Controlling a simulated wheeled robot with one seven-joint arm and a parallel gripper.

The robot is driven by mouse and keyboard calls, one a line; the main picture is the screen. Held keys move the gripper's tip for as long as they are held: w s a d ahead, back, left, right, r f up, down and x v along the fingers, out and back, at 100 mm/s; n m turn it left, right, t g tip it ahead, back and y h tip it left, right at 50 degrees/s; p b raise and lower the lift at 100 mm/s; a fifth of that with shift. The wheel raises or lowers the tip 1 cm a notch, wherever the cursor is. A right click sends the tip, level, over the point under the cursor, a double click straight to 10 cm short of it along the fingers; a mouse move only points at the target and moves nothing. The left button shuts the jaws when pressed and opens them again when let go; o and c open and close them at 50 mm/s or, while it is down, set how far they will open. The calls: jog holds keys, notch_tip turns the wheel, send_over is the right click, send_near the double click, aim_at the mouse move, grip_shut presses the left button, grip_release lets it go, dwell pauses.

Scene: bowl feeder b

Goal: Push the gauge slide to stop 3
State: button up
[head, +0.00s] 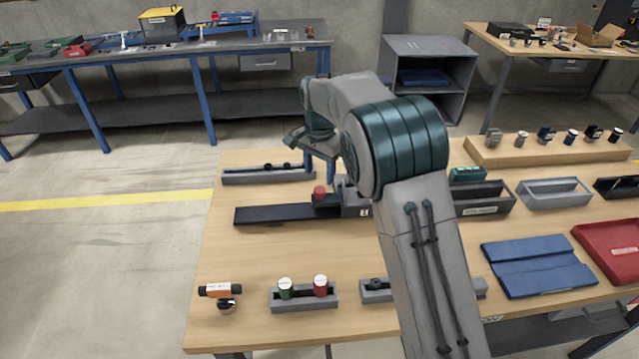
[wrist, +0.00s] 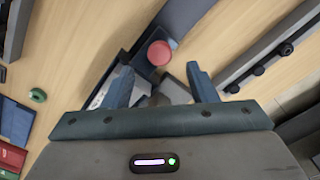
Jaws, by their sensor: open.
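The gauge (head: 272,214) is a long dark rail lying on the wooden table, with a grey block at its right end. Its slide carries a round red knob (head: 319,192) and sits near that block. In the wrist view the red knob (wrist: 160,53) is just ahead of the fingertips, with the dark rail (wrist: 192,18) running away up and right. My gripper (wrist: 160,85) is open, its two blue fingers apart above the gauge's block end; nothing is seen held. I cannot read the stop marks. My arm hides part of the block in the head view.
A grey rack with black knobs (head: 268,174) lies parallel behind the gauge. Grey bins (head: 554,194) and a blue tray (head: 538,267) are on the right. The table between holder and gauge is clear.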

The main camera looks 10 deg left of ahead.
aim_at(319, 189)
jog(key=shift+f+p, duration=0.4)
jog(key=shift+f, duration=2.3)
grip_shut()
